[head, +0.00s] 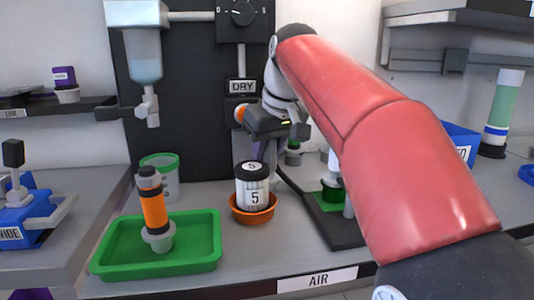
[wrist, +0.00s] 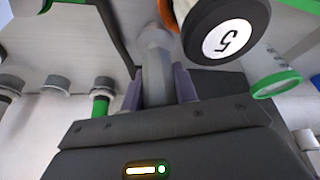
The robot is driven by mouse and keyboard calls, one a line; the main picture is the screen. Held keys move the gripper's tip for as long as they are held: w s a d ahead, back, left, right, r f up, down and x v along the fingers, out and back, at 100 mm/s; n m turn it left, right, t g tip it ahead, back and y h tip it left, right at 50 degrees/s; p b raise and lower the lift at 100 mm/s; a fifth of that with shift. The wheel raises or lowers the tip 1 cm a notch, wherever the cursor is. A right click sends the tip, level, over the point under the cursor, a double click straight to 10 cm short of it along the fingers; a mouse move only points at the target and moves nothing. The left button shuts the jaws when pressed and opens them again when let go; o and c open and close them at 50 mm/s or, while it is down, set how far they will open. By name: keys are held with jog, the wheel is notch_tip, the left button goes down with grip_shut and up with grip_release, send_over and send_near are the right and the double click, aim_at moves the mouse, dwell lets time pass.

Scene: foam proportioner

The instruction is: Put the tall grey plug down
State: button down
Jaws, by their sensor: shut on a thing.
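My gripper (wrist: 157,88) is shut on the tall grey plug (wrist: 156,66), which stands out between its two purple fingers in the wrist view. In the head view my gripper (head: 259,147) is behind the black-and-white canister marked 5 (head: 252,188), in front of the dark panel. The canister hides most of the fingers and the plug there. In the wrist view the canister (wrist: 225,30) is close by, at the upper right of the plug. I cannot tell whether the plug's far end touches anything.
The canister stands in an orange bowl (head: 254,216). A green tray (head: 120,255) at left holds an orange-and-black bottle (head: 153,205) in a grey holder. A green-rimmed cup (head: 168,185) stands behind. Several grey caps (wrist: 58,83) line the wrist view's left. Bare counter lies between tray and bowl.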

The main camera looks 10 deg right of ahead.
jog(key=shift+f, duration=0.1)
jog(key=c, duration=1.1)
grip_release()
